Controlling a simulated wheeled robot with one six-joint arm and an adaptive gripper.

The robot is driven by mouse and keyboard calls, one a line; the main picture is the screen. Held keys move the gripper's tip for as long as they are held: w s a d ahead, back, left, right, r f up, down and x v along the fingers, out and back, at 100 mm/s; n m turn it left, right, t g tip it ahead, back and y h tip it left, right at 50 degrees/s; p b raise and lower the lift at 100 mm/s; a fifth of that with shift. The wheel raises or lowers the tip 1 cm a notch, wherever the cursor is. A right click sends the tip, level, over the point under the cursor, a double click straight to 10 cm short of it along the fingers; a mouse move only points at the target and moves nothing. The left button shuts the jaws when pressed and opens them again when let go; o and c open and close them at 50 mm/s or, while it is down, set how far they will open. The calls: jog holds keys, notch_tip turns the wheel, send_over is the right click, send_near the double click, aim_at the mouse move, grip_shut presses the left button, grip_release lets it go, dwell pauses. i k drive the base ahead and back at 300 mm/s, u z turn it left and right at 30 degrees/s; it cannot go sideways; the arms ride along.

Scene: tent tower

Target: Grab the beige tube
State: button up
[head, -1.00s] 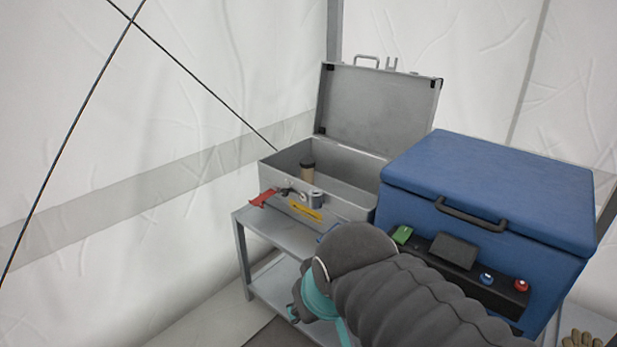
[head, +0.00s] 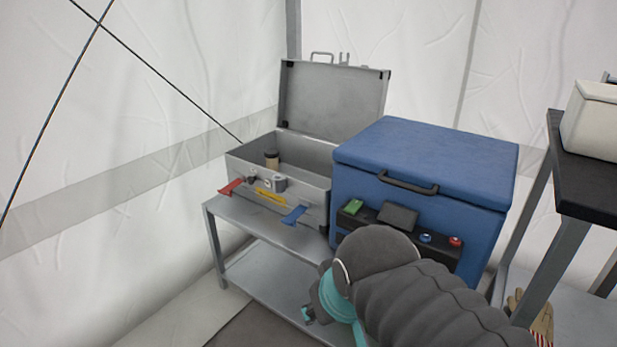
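The beige tube (head: 272,163) has a dark cap and stands upright inside the open grey metal case (head: 318,188), near its left end. The case's front wall hides the tube's lower part. My gripper (head: 309,313) shows only in small part beyond my dark, teal-banded arm, at the lower middle of the view. It is in front of and below the case, well apart from the tube. My arm hides its fingers, so I cannot tell whether it is open or shut.
The case's raised lid (head: 335,100) stands at the back. A blue cooler box (head: 430,160) with a handle stands right of the case. Both rest on a grey metal table (head: 255,222). A dark-topped rack (head: 590,185) stands at the right, with a glove (head: 541,320) low down.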

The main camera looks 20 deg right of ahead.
aim_at(273, 164)
jog(key=z, duration=0.4)
jog(key=k, duration=0.8)
jog(key=u, duration=0.65)
jog(key=i, duration=0.75)
jog(key=u, duration=0.55)
jog(key=i, duration=0.8)
jog(key=z, duration=0.9)
jog(key=i, duration=0.65)
jog(key=z, duration=0.6)
